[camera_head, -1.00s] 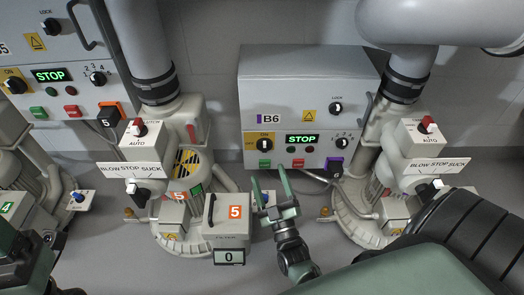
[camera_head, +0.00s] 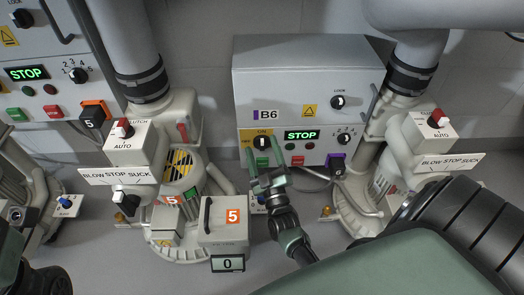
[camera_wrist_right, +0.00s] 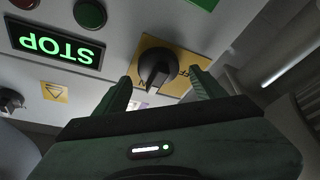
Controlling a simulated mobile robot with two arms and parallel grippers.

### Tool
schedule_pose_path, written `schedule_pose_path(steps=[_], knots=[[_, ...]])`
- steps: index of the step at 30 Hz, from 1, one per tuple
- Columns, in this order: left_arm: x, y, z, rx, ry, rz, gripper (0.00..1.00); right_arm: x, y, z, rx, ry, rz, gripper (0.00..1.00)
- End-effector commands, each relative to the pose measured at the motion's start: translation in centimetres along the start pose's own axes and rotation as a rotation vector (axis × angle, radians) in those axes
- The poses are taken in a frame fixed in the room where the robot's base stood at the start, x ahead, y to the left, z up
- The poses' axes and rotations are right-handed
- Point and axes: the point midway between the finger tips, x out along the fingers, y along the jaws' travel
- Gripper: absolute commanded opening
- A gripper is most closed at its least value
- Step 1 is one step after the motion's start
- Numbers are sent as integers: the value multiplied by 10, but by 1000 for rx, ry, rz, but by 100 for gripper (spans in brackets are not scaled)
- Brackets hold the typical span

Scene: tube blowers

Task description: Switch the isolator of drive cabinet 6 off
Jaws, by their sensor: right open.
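Drive cabinet B6 (camera_head: 300,85) is a light grey box on the wall. Its isolator (camera_head: 261,142) is a black rotary knob on a yellow plate with "ON" at the top; its handle looks about upright. The display (camera_head: 301,135) beside it reads STOP in green. My right gripper (camera_head: 265,158) is open and empty, just below the isolator. In the right wrist view the knob (camera_wrist_right: 157,70) shows between the open fingertips (camera_wrist_right: 161,82), and contact cannot be told. My left gripper is not in view.
A black LOCK knob (camera_head: 337,102) and a selector (camera_head: 344,139) sit on the same cabinet. Green (camera_head: 264,161) and red (camera_head: 297,160) buttons lie below the display. Blower units with pipes stand on both sides. A grey filter box marked 5 (camera_head: 224,220) stands left of my right wrist.

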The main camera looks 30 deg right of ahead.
Motion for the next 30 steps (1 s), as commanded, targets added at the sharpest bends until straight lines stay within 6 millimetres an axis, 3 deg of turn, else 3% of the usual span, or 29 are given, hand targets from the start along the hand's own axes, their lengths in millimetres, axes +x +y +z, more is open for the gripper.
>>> schedule_pose_path(steps=[7, 8, 14, 30], knots=[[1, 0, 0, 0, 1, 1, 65, 1, 0, 0, 0, -1, -1, 70], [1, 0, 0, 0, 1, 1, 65, 1, 0, 0, 0, -1, -1, 64], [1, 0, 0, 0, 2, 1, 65, 1, 0, 0, 1, -1, -1, 9], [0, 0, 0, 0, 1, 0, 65, 0, 0, 0, -1, -1, -1, 8]])
